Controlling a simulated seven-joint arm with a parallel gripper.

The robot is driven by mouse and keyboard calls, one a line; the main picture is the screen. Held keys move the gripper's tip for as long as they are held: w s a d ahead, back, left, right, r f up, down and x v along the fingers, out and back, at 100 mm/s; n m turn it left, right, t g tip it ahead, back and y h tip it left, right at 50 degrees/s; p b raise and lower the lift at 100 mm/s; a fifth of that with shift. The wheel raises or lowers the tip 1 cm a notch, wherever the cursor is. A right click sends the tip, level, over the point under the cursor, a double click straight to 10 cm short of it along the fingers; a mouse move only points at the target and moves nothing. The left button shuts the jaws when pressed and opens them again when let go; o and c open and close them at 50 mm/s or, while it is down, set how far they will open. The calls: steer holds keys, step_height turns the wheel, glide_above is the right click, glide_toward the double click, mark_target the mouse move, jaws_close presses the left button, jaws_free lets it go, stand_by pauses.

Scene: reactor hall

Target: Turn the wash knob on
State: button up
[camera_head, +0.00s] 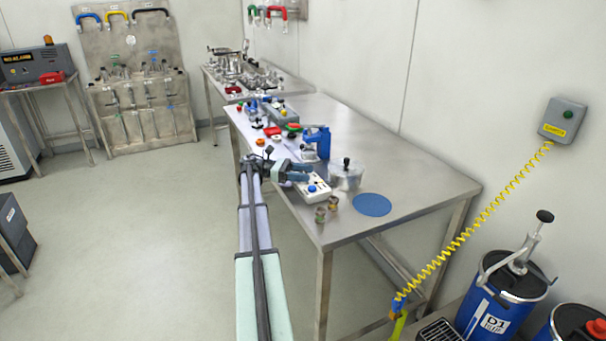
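My gripper (304,172) is at the end of my arm, above the near left part of the steel table (425,190). Its fingers point right, and it is too small to tell whether they are open or shut. Just below the fingertips on the table is a white box (318,196) with a round blue knob or button (312,189) on top. I see no readable label that marks a wash knob. The gripper partly hides the box's far side, and I cannot tell whether it touches the box.
A blue clamp-like device (318,138), a metal pot (347,174), a blue disc (371,205) and small metal cylinders (320,215) stand around the box. Coloured knobs and parts (272,131) crowd the table's far end. A yellow coiled cord (470,235) hangs at right.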

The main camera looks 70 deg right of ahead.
mark_target(303, 172)
step_height(303, 172, up, 10)
steer(key=shift+r, duration=0.1)
stand_by(0.6)
